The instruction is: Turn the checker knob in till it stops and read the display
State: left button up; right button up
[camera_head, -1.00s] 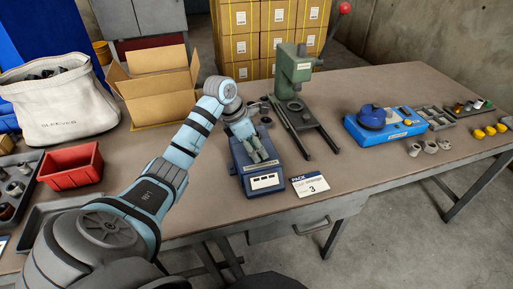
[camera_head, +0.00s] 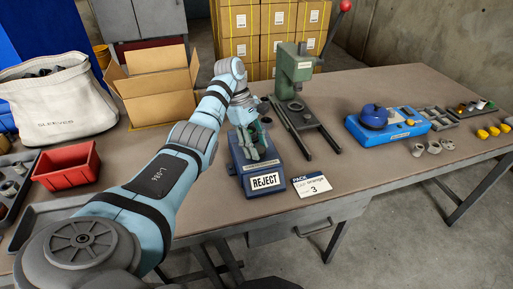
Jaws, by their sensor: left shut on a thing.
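The checker (camera_head: 240,176) is a dark blue box on the table, left of the green press. Its white display (camera_head: 265,182) on the front face reads "REJECT". My left gripper (camera_head: 258,150) reaches down over the top of the checker and is shut on the knob, which the fingers and wrist hide. My right gripper is not in view.
The green press (camera_head: 290,75) stands just right and behind. A card (camera_head: 312,186) reading "PACK" and "3" lies right of the checker. A blue device (camera_head: 385,124) and trays are farther right. An open carton (camera_head: 155,88), a red bin (camera_head: 66,166) and a sleeves bag (camera_head: 60,103) are left.

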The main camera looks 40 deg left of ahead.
pick_arm(q)
jog(key=shift+m+g+b, duration=0.4)
jog(key=shift+m+g, duration=0.1)
jog(key=shift+m, duration=0.6)
jog(key=o, duration=1.1)
